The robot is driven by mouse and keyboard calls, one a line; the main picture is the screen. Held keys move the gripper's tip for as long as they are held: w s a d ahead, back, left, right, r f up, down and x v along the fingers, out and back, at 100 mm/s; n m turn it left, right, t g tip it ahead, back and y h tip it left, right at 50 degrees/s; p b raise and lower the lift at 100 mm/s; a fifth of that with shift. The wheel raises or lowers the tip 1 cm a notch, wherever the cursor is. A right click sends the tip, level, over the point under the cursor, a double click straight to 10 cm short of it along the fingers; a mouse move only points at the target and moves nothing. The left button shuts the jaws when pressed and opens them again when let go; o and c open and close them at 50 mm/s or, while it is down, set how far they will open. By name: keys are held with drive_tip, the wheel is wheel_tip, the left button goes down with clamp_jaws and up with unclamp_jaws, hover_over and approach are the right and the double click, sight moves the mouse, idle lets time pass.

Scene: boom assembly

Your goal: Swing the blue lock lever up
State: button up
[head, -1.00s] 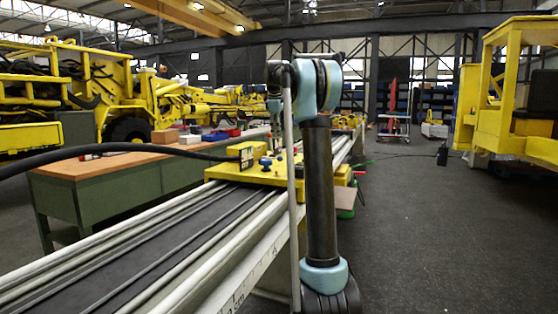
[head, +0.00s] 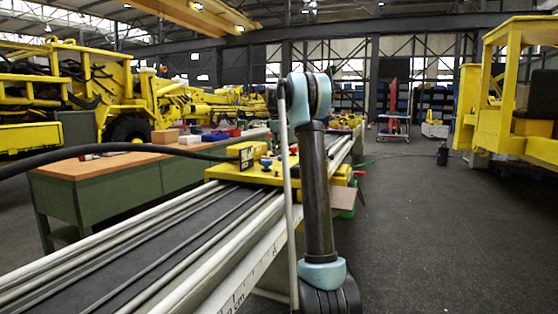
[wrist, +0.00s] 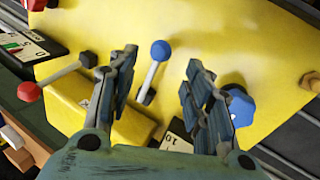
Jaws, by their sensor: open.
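The blue lock lever is a pale rod with a blue ball end (wrist: 160,50), standing out from the yellow plate (wrist: 215,40) in the wrist view. My gripper (wrist: 161,62) is open, with one finger on each side of the lever in the picture. I see no clear contact, and the depth between fingers and lever is hard to tell. A blue knob (wrist: 240,108) sits beside the right finger. In the head view the yellow plate (head: 225,172) lies across the boom, and my arm hides most of the gripper.
A red-ended lever (wrist: 29,92) lies left of my gripper, near a yellow block (wrist: 75,107). In the head view a workbench (head: 95,168) with boxes stands left of the boom (head: 190,235). A black hose (head: 110,148) runs to the plate. Open floor (head: 430,230) lies right.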

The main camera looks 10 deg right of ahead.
sight(272, 158)
drive_tip(key=x, duration=0.7)
drive_tip(key=shift+f, duration=0.15)
clamp_jaws()
